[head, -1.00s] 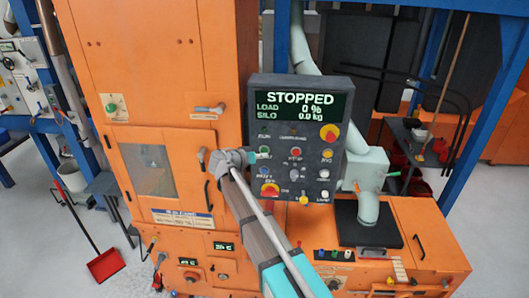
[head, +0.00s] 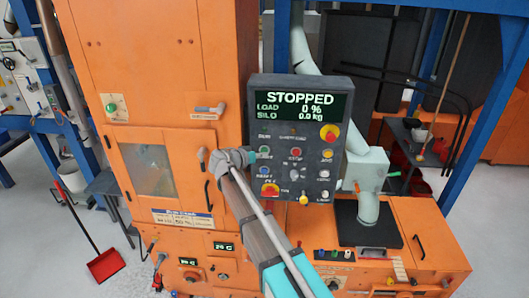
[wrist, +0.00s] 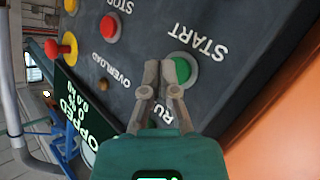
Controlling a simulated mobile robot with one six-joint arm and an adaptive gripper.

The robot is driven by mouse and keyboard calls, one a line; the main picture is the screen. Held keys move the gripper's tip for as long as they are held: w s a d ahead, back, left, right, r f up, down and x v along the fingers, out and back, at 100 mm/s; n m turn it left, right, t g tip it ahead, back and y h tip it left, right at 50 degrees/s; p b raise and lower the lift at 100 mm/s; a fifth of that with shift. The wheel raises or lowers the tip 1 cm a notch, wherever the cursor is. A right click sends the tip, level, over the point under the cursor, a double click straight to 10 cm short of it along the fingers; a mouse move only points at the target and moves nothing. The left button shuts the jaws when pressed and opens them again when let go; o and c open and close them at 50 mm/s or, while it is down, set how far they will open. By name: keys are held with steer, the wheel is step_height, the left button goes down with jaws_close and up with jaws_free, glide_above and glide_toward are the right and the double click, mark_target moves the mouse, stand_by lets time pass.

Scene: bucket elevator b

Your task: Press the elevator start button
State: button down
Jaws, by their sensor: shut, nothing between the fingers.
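The start button (wrist: 182,70) is a round green button in a pale ring beside the word START on the dark control panel (wrist: 120,70). In the wrist view my gripper (wrist: 158,66) is shut and empty. Its fingertips lie over the left edge of the button's ring; I cannot tell whether they touch it. In the head view my gripper (head: 250,157) is at the left edge of the panel (head: 340,150), by the green button (head: 264,152). The panel's display (head: 300,104) reads STOPPED, load 0 %, silo 0.0 kg.
A red stop button (wrist: 110,28), an amber overload lamp (wrist: 104,84) and a red-and-yellow emergency stop (wrist: 64,48) are on the same panel. The orange cabinet (head: 160,60) with handles stands left of it. A grey pipe (head: 369,207) rises from the low orange unit at right.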

steer(key=shift+w+d, duration=0.1)
steer(key=shift+w, duration=0.2)
steer(key=shift+w, duration=0.4)
stand_by(1.0)
steer(key=shift+s, duration=0.85)
stand_by(0.4)
steer(key=s, duration=0.5)
steer(key=shift+a, duration=0.2)
stand_by(0.8)
